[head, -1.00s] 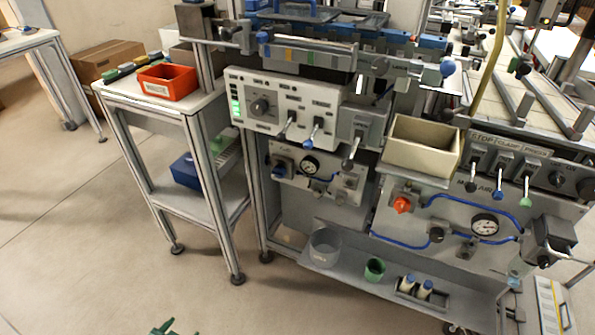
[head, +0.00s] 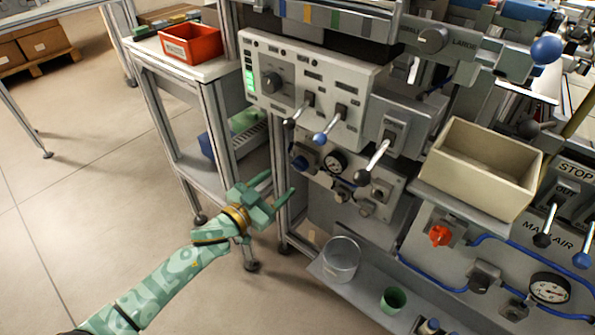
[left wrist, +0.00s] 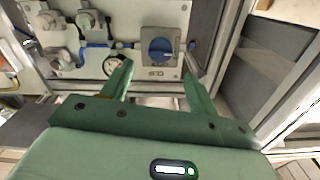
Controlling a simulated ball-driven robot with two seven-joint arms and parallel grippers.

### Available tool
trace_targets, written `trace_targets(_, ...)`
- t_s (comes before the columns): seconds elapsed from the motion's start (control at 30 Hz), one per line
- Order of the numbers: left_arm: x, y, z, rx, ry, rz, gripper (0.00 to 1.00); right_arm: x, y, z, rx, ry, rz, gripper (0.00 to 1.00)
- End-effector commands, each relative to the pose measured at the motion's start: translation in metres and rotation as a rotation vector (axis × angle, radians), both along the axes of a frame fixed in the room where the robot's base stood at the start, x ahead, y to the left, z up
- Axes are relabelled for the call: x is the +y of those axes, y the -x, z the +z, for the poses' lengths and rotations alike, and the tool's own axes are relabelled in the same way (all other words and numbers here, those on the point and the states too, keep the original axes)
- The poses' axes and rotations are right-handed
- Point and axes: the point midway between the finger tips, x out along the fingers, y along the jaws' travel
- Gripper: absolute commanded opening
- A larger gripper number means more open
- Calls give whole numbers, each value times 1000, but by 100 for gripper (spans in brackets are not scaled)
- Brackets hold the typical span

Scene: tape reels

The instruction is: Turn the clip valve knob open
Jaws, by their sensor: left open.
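The clip valve knob is a blue dial on the lower grey panel beside a small gauge. It shows in the head view (head: 301,163) and in the left wrist view (left wrist: 159,50), where its label appears upside down. Which way its handle is turned is hard to tell. My left gripper (head: 280,186) is open and empty, a short way in front of and below the knob. In the left wrist view its fingers (left wrist: 160,68) point at the panel, the knob lying between and beyond their tips, apart from them. My right gripper is not in view.
A round gauge (head: 335,161) sits right of the knob. Levers (head: 373,162) stick out above it. A frame post (head: 280,160) stands close left of the panel. A clear beaker (head: 341,260) and a green cup (head: 393,300) stand on the shelf below.

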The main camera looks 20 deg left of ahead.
Motion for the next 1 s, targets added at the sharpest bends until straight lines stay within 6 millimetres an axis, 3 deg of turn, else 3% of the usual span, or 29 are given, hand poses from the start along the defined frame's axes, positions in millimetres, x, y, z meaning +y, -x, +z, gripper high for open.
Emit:
trace_targets(0.2,-18,-51,-6,3,-1,1,59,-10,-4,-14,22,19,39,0)
trace_targets(0.3,-22,-62,-4,3,0,1,59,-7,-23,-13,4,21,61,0)
trace_targets(0.5,-26,-73,-2,2,-1,0,59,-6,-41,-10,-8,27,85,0)
trace_targets(0.77,-27,-74,0,1,0,0,59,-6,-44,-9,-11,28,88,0)
trace_targets(0.8,-27,-74,0,1,0,0,56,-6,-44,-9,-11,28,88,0)
trace_targets(0.93,-27,-74,0,1,0,0,20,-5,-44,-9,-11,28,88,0)
trace_targets(1.0,-27,-74,0,1,0,0,15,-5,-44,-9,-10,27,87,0)
